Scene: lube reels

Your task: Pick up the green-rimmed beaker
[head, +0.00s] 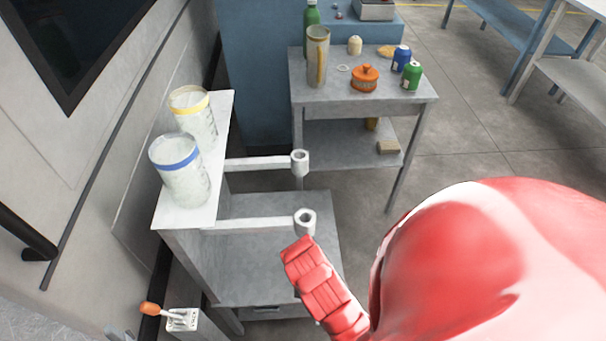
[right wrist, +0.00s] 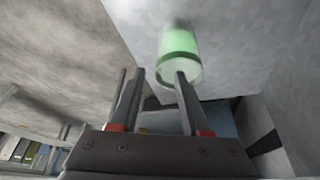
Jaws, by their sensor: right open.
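The green-rimmed beaker (right wrist: 180,52) shows in the right wrist view, pale green with a darker green band, against a grey surface. My right gripper (right wrist: 157,76) is open, its two fingers reaching toward the beaker. The right-hand finger overlaps the beaker's near end in the picture; I cannot tell whether it touches. The space between the fingers looks empty. In the head view I cannot make out the green-rimmed beaker; my red arm covers the lower right. My left gripper is not in view.
A blue-rimmed beaker (head: 183,178) and a yellow-rimmed beaker (head: 196,118) stand on a white shelf top (head: 222,128) by the wall. Two pale arms with ring ends (head: 304,222) stick out beside it. A grey table (head: 330,98) behind holds cans, an orange pot and a tall cylinder.

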